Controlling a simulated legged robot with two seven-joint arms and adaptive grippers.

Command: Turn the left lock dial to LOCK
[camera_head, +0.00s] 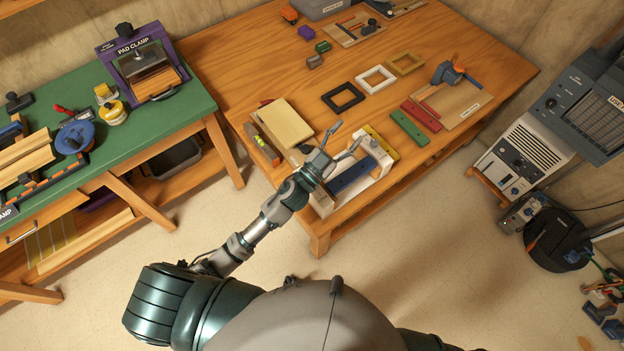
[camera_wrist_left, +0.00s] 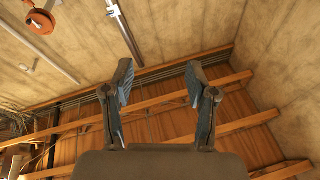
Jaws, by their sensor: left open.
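No dial with a readable LOCK mark can be made out in either view. A white fixture with a dark blue plate (camera_head: 352,177) stands at the near corner of the wooden table, partly hidden by my left gripper (camera_head: 345,139). My left gripper is above the table beside this fixture, its two fingers spread and nothing between them. In the left wrist view my left gripper (camera_wrist_left: 160,82) is also open and empty, pointing toward a bare wall and wooden beams. My right gripper is out of view.
The wooden table (camera_head: 240,50) holds a cream block (camera_head: 286,124), a black frame (camera_head: 343,97), a white frame (camera_head: 375,79) and green and red bars. A green bench (camera_head: 190,112) with a pad clamp (camera_head: 143,62) stands left. Grey machines (camera_head: 522,150) stand right.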

